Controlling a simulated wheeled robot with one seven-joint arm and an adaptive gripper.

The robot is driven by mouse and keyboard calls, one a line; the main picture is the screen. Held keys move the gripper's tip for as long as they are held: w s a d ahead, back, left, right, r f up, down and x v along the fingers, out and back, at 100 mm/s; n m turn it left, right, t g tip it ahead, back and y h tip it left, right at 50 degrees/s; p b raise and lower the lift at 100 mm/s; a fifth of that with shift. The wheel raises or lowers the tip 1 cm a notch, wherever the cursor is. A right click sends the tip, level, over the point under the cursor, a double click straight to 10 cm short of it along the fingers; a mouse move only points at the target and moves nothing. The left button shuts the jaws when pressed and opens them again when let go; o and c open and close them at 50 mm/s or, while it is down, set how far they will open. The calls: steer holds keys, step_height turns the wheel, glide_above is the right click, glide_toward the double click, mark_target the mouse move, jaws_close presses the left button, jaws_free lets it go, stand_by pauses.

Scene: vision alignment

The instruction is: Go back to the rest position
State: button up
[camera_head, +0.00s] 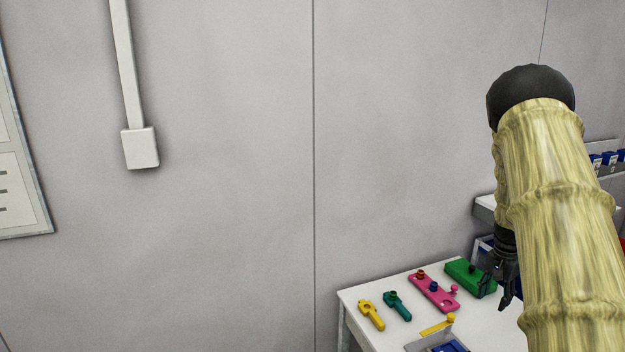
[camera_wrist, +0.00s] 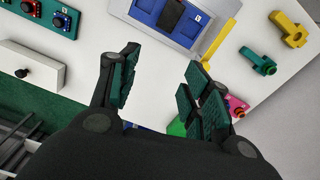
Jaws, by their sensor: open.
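My gripper (camera_head: 505,278) hangs from my arm at the lower right of the head view, above the white table (camera_head: 355,299). In the wrist view my gripper (camera_wrist: 160,85) shows two separated fingers with teal pads. It is open, and only bare white table shows between the fingers. My arm hides the right part of the table in the head view.
A yellow part (camera_head: 371,315), a teal part (camera_head: 397,306), a pink plate (camera_head: 433,291) and a green block (camera_head: 470,278) lie on the table. A blue-grey device (camera_wrist: 175,18) and a white box (camera_wrist: 30,66) show in the wrist view. A wall stands behind.

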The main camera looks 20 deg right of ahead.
steer(key=s+a+f+n, duration=0.1)
steer(key=a+f+n, duration=0.1)
steer(key=a+f, duration=0.5)
steer(key=s+a+f+n+h, duration=0.1)
steer(key=a+f+n, duration=0.2)
steer(key=a+f, duration=0.4)
steer(key=s+a+f+n, duration=0.2)
steer(key=a+f, duration=0.5)
steer(key=a, duration=0.5)
steer(key=shift+s+a+f+n+g+h, duration=0.1)
steer(key=shift+f+n+g+h, duration=0.05)
steer(key=shift+n+g+h, duration=0.2)
steer(key=s+a+f+n+y, duration=0.1)
steer(key=s+a+f+n, duration=0.15)
steer(key=s+a, duration=0.6)
steer(key=s+a+f+n+y, duration=0.1)
steer(key=s+a+f+n, duration=0.3)
steer(key=a, duration=0.8)
steer(key=s+a+n, duration=0.2)
steer(key=s+a, duration=0.6)
steer(key=a, duration=0.2)
step_height(320, 180, down, 14)
steer(key=b, duration=1.3)
steer(key=shift+m+t+b, duration=0.3)
steer(key=shift+t+b, duration=0.05)
steer(key=shift+t, duration=0.1)
